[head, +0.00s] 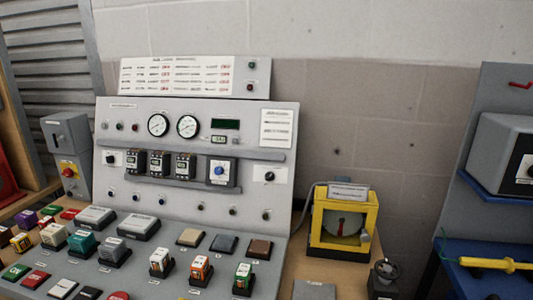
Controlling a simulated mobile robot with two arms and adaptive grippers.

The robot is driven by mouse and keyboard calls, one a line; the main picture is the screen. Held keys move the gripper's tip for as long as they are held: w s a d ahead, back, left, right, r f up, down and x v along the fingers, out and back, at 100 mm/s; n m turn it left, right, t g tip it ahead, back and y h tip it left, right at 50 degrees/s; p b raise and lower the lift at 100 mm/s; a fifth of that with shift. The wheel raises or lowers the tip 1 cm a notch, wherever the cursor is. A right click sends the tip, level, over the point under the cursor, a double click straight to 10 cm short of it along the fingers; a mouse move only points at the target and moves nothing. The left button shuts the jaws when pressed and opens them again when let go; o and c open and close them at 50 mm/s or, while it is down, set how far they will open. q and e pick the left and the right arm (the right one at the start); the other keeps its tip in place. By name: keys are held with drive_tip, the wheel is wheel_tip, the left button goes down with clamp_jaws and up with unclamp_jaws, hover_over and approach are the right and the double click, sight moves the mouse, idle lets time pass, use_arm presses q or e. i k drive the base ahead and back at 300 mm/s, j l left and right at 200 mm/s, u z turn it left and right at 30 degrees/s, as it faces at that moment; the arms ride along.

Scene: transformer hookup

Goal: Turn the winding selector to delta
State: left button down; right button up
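The grey test console (270,205) stands in the left and middle of the head view. Neither of my grippers shows.
Several coloured blocks stand on the console's sloped desk (140,270). A yellow-framed device (370,230) stands to the right on the wooden bench (300,262). A blue shelf (490,190) with a grey box and a yellow-handled tool below it is at far right.

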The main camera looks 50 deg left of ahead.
sight(110, 159)
drive_tip(key=u, duration=2.1)
drive_tip(key=i+j+z, duration=0.2)
drive_tip(key=j, duration=0.2)
drive_tip(key=j+z, duration=0.15)
drive_tip(key=j, duration=0.25)
drive_tip(key=i+j+z, duration=0.2)
drive_tip(key=j, duration=0.25)
drive_tip(key=k+l, duration=0.05)
drive_tip(key=k, duration=0.05)
